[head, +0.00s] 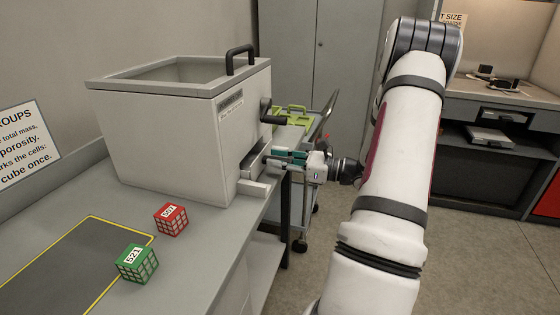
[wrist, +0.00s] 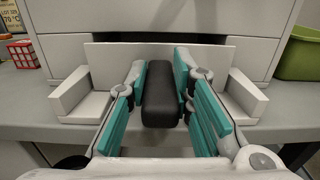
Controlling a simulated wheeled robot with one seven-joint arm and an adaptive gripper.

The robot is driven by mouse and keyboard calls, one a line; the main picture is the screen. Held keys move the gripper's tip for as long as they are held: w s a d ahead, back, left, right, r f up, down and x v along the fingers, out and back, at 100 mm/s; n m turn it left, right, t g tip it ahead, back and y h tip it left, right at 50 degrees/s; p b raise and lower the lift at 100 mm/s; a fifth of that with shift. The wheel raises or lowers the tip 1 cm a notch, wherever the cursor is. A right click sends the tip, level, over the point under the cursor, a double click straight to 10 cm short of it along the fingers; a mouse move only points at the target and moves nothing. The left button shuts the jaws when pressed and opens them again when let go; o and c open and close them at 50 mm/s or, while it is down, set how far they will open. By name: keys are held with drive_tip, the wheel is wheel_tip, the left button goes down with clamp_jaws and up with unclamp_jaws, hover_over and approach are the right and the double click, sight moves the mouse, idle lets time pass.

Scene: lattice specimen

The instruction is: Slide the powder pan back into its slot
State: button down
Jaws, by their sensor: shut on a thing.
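The powder pan shows as a pale front panel with a dark handle (wrist: 161,95) in the wrist view. My gripper (wrist: 160,90) has its teal pads on both sides of that handle and is shut on it. In the head view, my gripper (head: 288,158) reaches in from the right to the low opening of the grey box (head: 170,135), where the pan (head: 257,158) lies. Two pale guide blocks flank the panel, left (wrist: 75,97) and right (wrist: 246,97). The pan's body is mostly hidden, so I cannot tell how deep it sits.
A red cube (head: 171,220) and a green cube (head: 137,263) lie on the bench left of the opening. Floor at right is open.

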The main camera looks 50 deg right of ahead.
sight(263, 157)
drive_tip(key=shift+x, duration=1.75)
drive_tip(key=c, duration=0.8)
unclamp_jaws()
drive_tip(key=shift+c, duration=0.2)
drive_tip(key=shift+p+v, duration=0.7)
drive_tip(key=shift+v, duration=1.8)
drive_tip(key=shift+s, duration=0.1)
drive_tip(key=v, duration=1.2)
